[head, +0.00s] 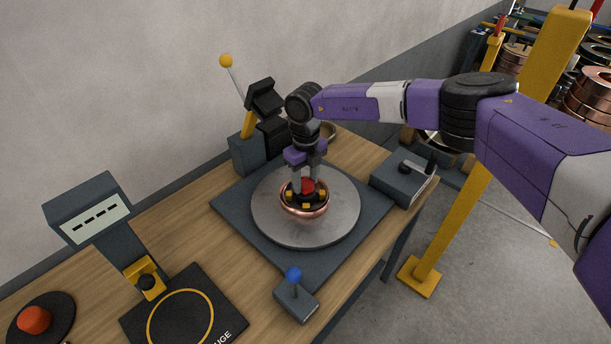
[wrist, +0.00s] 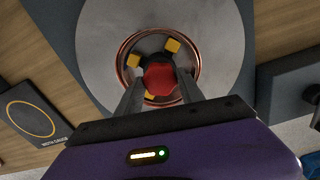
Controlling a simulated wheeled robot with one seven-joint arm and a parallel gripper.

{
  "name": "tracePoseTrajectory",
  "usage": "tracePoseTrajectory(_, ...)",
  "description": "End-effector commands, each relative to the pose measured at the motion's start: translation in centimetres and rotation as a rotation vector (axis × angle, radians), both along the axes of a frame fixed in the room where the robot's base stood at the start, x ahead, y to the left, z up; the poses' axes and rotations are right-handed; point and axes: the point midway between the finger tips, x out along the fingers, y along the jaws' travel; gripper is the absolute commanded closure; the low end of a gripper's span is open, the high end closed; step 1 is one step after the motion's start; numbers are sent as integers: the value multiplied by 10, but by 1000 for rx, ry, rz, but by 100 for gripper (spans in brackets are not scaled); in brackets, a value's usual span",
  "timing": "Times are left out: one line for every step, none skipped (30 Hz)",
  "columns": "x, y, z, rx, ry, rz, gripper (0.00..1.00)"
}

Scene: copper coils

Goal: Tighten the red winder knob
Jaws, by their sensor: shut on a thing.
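The red winder knob (head: 307,186) sits at the centre of a copper coil (head: 304,210) on a round grey turntable (head: 335,222). In the wrist view the red knob (wrist: 160,78) shows between the two fingers, with yellow blocks around it inside the copper ring (wrist: 128,85). My gripper (head: 308,185) points down over the coil and is shut on the knob, one finger on each side. The gripper also shows in the wrist view (wrist: 160,92). The fingers partly hide the knob's sides in the head view.
A blue-knobbed lever (head: 294,275) stands at the table's front edge. A dark box (head: 402,180) is right of the turntable. A yellow-tipped lever (head: 227,62) rises behind. A gauge pad (head: 183,315), display stand (head: 95,212) and red button (head: 34,320) are at left.

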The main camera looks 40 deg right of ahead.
Motion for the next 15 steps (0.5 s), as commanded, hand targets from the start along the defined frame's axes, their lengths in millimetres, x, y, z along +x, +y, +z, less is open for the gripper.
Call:
tracePoseTrajectory(0,-1,4,-2,1,-46,96)
tracePoseTrajectory(0,-1,5,-2,0,-74,96)
tracePoseTrajectory(0,-1,5,-2,0,-112,96)
tracePoseTrajectory(0,-1,5,-2,1,-140,96)
tracePoseTrajectory(0,-1,5,-2,1,-169,96)
tracePoseTrajectory(0,-1,5,-2,1,-207,96)
tracePoseTrajectory(0,-1,5,-2,1,-235,96)
tracePoseTrajectory(0,-1,5,-2,1,-262,96)
tracePoseTrajectory(0,-1,5,-1,0,-297,96)
tracePoseTrajectory(0,-1,5,-1,0,-323,96)
tracePoseTrajectory(0,-1,5,-2,0,-348,96)
tracePoseTrajectory(0,-1,5,-2,1,-381,96)
tracePoseTrajectory(0,-1,5,-2,1,-405,96)
tracePoseTrajectory(0,-1,5,-2,1,-426,96)
tracePoseTrajectory(0,-1,4,-2,1,-454,96)
